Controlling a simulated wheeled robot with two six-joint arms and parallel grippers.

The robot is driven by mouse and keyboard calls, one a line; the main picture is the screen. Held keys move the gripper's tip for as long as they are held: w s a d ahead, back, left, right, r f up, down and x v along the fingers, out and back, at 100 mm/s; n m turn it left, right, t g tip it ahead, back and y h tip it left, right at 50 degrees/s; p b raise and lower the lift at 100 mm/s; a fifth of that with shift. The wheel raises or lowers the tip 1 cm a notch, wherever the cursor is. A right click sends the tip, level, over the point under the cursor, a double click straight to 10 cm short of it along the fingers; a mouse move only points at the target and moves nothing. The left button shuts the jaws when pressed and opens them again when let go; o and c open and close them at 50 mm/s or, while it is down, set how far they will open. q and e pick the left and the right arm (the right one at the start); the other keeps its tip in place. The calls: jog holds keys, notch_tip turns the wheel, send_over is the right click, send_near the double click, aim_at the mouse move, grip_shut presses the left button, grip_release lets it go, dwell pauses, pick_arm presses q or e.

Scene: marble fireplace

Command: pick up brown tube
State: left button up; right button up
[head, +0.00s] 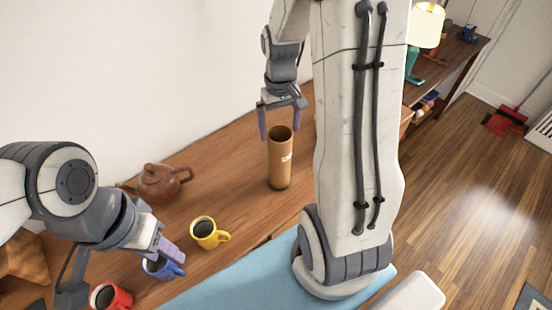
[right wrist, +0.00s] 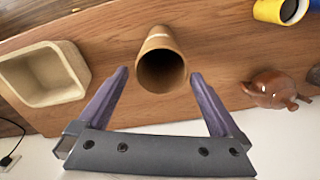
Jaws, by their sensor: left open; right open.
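The brown tube (head: 280,160) stands upright on the wooden table, its open top facing up and a small pale label on its side. My right gripper (head: 281,122) is open above and just behind the tube's top. In the right wrist view the tube (right wrist: 161,58) lies beyond and between the two spread fingers (right wrist: 160,75), with nothing held. My left gripper (head: 165,255) is open at the lower left, over the blue mug (head: 160,268); whether it touches the mug is unclear.
A brown teapot (head: 160,184), a yellow mug (head: 206,234) and a red mug (head: 110,297) stand left of the tube. A beige square bowl (right wrist: 73,90) shows in the right wrist view, on the tube's other side. A blue mat (head: 235,284) covers the front.

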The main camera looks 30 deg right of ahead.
aim_at(279, 151)
notch_tip(279, 151, down, 3)
jog(key=shift+s+d+f, duration=0.1)
jog(key=shift+s+f, duration=0.05)
jog(key=shift+f, duration=0.05)
jog(key=f, duration=0.1)
jog(key=f+p, duration=0.1)
jog(key=f, duration=0.2)
jog(key=shift+s+a+f+p, duration=0.15)
jog(key=shift+a+f+p, duration=0.1)
jog(key=shift+f+p, duration=0.1)
jog(key=shift+f, duration=0.35)
grip_shut()
